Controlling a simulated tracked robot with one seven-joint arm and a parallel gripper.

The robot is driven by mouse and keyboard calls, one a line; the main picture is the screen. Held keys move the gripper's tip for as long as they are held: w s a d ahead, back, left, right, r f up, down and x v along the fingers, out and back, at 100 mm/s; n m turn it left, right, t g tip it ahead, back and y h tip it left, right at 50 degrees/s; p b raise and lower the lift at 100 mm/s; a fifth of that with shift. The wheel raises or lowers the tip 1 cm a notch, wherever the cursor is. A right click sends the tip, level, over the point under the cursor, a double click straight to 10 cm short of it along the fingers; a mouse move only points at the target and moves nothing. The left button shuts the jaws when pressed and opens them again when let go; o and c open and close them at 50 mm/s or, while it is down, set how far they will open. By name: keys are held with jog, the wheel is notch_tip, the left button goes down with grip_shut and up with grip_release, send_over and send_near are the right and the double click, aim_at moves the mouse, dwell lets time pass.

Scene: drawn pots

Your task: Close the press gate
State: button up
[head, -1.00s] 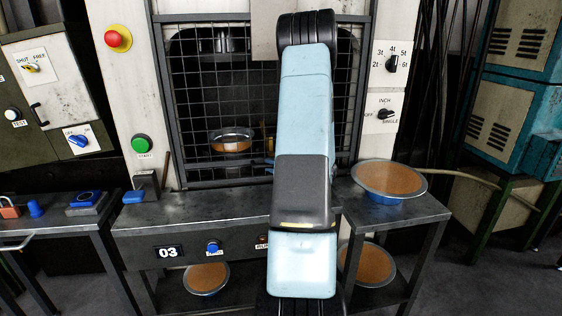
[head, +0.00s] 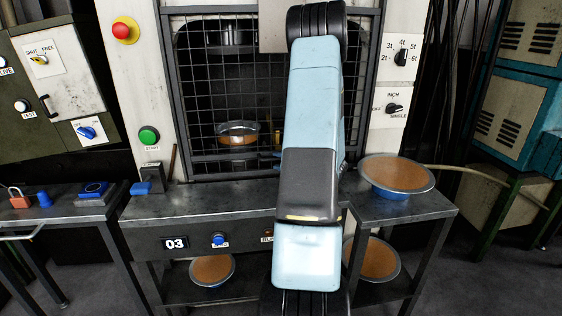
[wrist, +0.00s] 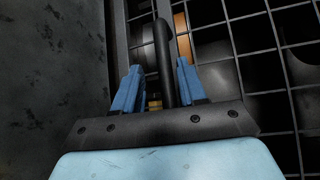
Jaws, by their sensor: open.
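The press gate (head: 225,100) is a dark wire mesh in a dark frame across the press opening. I cannot tell whether it stands slightly ajar. Through it I see a bowl (head: 238,134) with orange-brown contents inside the press. My arm covers the gate's right part and hides most of my gripper in the head view. In the wrist view my gripper (wrist: 159,66) is open, with blue fingers near the mesh. A dark upright bar (wrist: 163,45), seemingly the gate's handle, shows between the fingers; contact with them is not clear.
A filled pan (head: 397,174) stands on the side table at right, close to my arm. More pans sit on the lower shelves. A red stop button (head: 125,30) and a green start button (head: 149,136) are left of the gate. A padlock (head: 18,198) lies at far left.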

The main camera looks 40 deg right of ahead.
jog(key=v, duration=1.2)
jog(key=shift+s, duration=0.25)
jog(key=w+a+r+n+g+y, duration=0.1)
jog(key=a+r+n+g+y, duration=0.35)
jog(key=a, duration=0.85)
jog(key=w+a+r+n+g+y, duration=0.15)
jog(key=a+r+n+g, duration=0.4)
jog(key=a, duration=0.85)
jog(key=s+a+r+n+h, duration=0.7)
jog(key=s+a+r+h, duration=0.3)
jog(key=s, duration=0.5)
jog(key=shift+a+r, duration=0.4)
jog(key=shift+a, duration=0.55)
